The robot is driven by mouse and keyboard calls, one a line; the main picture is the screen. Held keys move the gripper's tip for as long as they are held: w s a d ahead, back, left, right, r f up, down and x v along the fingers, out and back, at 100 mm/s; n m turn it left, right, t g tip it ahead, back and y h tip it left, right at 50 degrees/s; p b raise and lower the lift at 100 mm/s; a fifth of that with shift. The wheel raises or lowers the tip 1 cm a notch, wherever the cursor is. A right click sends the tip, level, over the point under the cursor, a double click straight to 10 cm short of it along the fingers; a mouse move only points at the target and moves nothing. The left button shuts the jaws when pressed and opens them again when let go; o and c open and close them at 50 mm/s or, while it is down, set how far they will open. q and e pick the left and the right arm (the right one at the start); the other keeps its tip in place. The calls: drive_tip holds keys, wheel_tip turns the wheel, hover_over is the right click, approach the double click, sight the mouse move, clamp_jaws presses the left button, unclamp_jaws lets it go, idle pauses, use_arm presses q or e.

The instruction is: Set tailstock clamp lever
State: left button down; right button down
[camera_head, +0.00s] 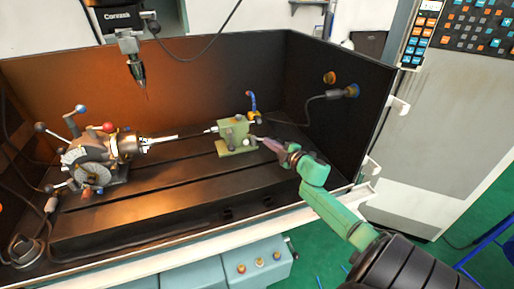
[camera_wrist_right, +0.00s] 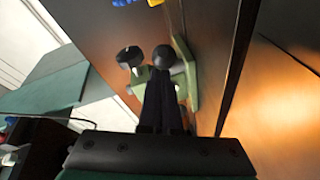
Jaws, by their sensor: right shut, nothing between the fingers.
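The green tailstock (camera_head: 238,146) stands on the dark machine bed, right of its middle. In the right wrist view the tailstock (camera_wrist_right: 186,75) is partly covered by my fingers. Two dark round knobs show there, a left knob (camera_wrist_right: 130,57) and a right knob (camera_wrist_right: 164,56). I cannot tell for sure which belongs to the clamp lever. My right gripper (camera_head: 264,141) comes in from the right and its tip is beside the tailstock. In the wrist view the right gripper (camera_wrist_right: 160,82) is shut and empty, its tips close below the knobs; contact is unclear. My left gripper is out of view.
The indexing chuck (camera_head: 95,158), with several ball-ended levers, stands at the bed's left. A spindle with a pointed tool (camera_head: 138,72) hangs above the bed. A blue and yellow fitting (camera_head: 253,116) is behind the tailstock. Dark enclosure walls (camera_head: 300,80) rise behind and at the right.

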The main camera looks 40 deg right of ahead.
drive_tip(key=shift+w+d+n+y, duration=0.1)
drive_tip(key=shift+d+n+y, duration=0.2)
drive_tip(key=shift+d+y, duration=0.1)
drive_tip(key=shift+w+d+b, duration=0.3)
drive_tip(key=shift+d+b, duration=0.2)
drive_tip(key=shift+d, duration=0.2)
